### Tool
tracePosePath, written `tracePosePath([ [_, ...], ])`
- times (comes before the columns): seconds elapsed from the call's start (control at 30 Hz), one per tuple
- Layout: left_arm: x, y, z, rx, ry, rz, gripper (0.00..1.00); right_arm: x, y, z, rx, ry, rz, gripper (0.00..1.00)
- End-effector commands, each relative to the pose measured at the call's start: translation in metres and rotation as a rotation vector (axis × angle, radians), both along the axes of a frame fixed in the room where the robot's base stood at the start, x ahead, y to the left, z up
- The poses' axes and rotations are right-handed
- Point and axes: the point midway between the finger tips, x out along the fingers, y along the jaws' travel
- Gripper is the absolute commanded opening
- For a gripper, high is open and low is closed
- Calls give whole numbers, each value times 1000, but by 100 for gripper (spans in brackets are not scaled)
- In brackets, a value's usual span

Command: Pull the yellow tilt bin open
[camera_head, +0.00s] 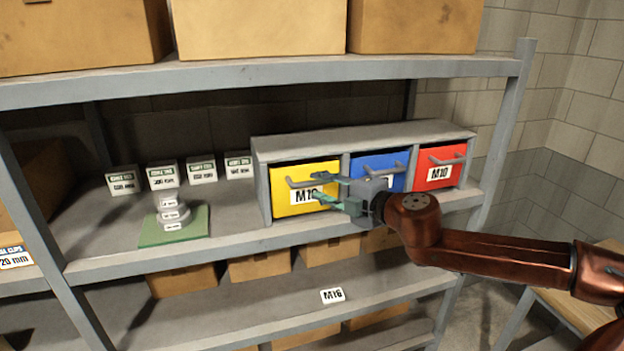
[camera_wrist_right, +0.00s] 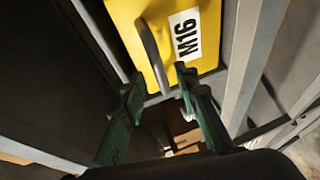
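The yellow tilt bin (camera_head: 285,201) sits in the left slot of a grey housing (camera_head: 365,137) on the shelf, and its front looks flush with the housing. It has a grey bar handle (camera_wrist_right: 150,50) and a white M16 label (camera_wrist_right: 186,35). My right gripper (camera_head: 317,187) has green fingers and is in front of the yellow bin, partly covering its label and handle. In the right wrist view, the fingers (camera_wrist_right: 157,82) are apart, with the handle's lower end between or just beyond the tips. I cannot tell whether they touch it. My left gripper is not in view.
A blue bin (camera_head: 385,165), partly hidden by my gripper, and a red bin (camera_head: 434,158) fill the other slots. A green mat (camera_head: 155,236) bearing stacked grey parts and several small white boxes stand left. Cardboard boxes (camera_head: 260,27) fill the upper shelf. A post (camera_head: 510,110) stands right.

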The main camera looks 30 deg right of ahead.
Motion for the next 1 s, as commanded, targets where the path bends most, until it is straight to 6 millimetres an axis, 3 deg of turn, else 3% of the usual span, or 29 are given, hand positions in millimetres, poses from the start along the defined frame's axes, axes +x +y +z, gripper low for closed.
tracePosePath([
  [0.17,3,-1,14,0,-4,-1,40,15,0,-3,7,4,-4,29],
  [1.0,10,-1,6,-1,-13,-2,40,39,3,-8,2,1,-7,29],
])
